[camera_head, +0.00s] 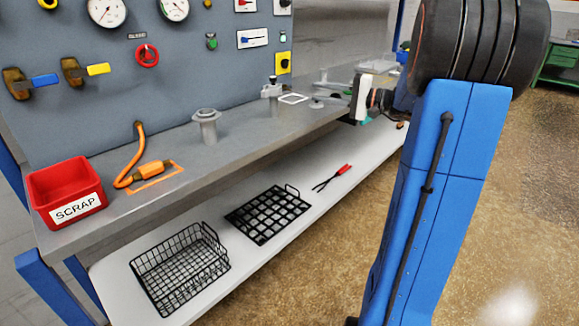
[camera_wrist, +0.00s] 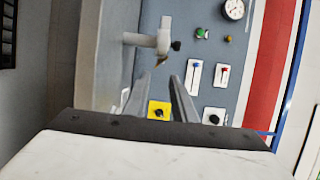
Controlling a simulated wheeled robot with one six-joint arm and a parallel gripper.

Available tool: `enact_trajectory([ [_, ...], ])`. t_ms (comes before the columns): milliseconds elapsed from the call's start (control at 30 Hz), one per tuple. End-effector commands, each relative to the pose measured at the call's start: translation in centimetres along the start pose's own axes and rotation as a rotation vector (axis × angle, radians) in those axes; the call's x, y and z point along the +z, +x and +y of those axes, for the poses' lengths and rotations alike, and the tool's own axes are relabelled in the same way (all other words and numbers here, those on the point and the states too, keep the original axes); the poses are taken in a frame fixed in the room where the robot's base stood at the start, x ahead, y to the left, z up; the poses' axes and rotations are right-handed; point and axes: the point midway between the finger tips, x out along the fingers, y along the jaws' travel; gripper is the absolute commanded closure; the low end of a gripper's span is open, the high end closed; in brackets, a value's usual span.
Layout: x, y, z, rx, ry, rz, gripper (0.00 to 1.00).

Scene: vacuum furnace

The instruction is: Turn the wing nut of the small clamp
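The small clamp (camera_head: 271,90) sits on top of a short grey post on the bench, in front of the panel. In the wrist view the clamp (camera_wrist: 163,36) is at the end of the post, ahead of my fingertips. A small brownish part juts from its near side; I cannot make out clearly whether it is the wing nut. My gripper (camera_wrist: 158,78) is open, with nothing between its fingers, and apart from the clamp. In the head view my gripper (camera_head: 330,86) is right of the clamp, low over the bench and partly hard to make out.
A wider flanged post (camera_head: 206,126) stands left of the clamp. A white square outline (camera_head: 293,98) is marked beside the clamp. A red scrap bin (camera_head: 66,192) and an orange cable (camera_head: 150,170) are at the left. The panel (camera_head: 110,110) with switches rises behind. Wire baskets lie on the lower shelf.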

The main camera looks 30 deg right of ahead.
Motion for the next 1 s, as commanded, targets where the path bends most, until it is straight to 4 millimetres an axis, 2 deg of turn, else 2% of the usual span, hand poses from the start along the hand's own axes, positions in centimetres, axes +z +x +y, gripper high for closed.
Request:
enact_trajectory([
  [200, -0.1, -3.6, 0.0, 0.000, 0.000, 0.003, 0.76],
  [567, -0.1, -8.1, 0.0, 0.001, 0.001, 0.002, 0.76],
  [1000, 4.7, -4.9, 1.3, 0.114, 0.012, -0.078, 0.76],
])
